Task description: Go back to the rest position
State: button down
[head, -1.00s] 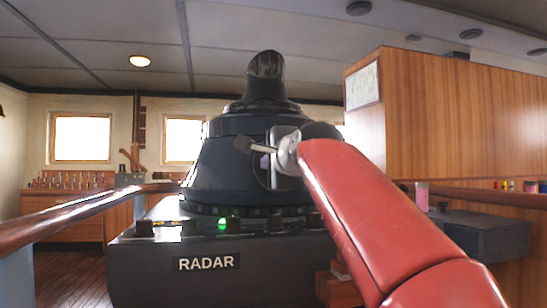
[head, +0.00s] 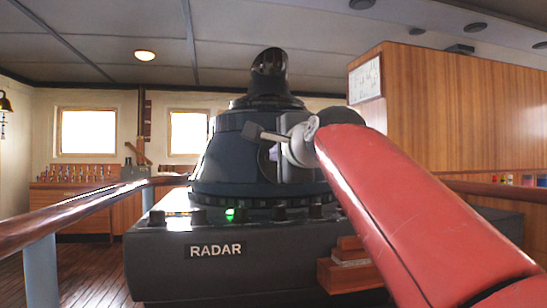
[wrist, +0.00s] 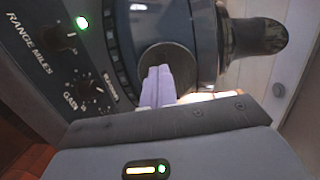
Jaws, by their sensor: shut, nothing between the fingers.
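My gripper (head: 256,131) is in front of the dark radar unit (head: 225,160) in the head view, at the end of my red arm, and points left. Its pale fingers show together in the wrist view (wrist: 157,85), shut with nothing between them. They appear in front of a dark round part of the radar; I cannot tell the exact gap. The radar's console (head: 165,262) carries a RADAR label, a row of knobs and a lit green lamp (head: 231,214). The wrist view also shows the RANGE MILES and GAIN knobs (wrist: 92,92).
A wooden handrail (head: 90,205) runs along the left. A wooden cabinet (head: 450,110) stands at the right. Wooden blocks (head: 348,265) sit by the console's front, partly behind my arm. Wooden floor (head: 85,285) is open at the left. A bell (head: 5,104) hangs at the far left.

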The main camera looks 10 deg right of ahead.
jog(key=s, duration=0.6)
jog(key=s+f+n+g, duration=0.3)
jog(key=s+f+n, duration=0.2)
jog(key=f, duration=1)
jog(key=s+f+n+g+h, duration=0.1)
jog(key=s+f+n+g, duration=0.3)
jog(key=f, duration=1.1)
jog(key=s+f+n+g+p, duration=0.1)
jog(key=s+f+n+g, duration=0.3)
jog(key=f, duration=1.1)
jog(key=s+n, duration=0.3)
jog(key=s, duration=0.3)
jog(key=shift+s+d+n+h, duration=0.2)
jog(key=shift+s+n+h, duration=0.1)
jog(key=shift+n+h, duration=0.1)
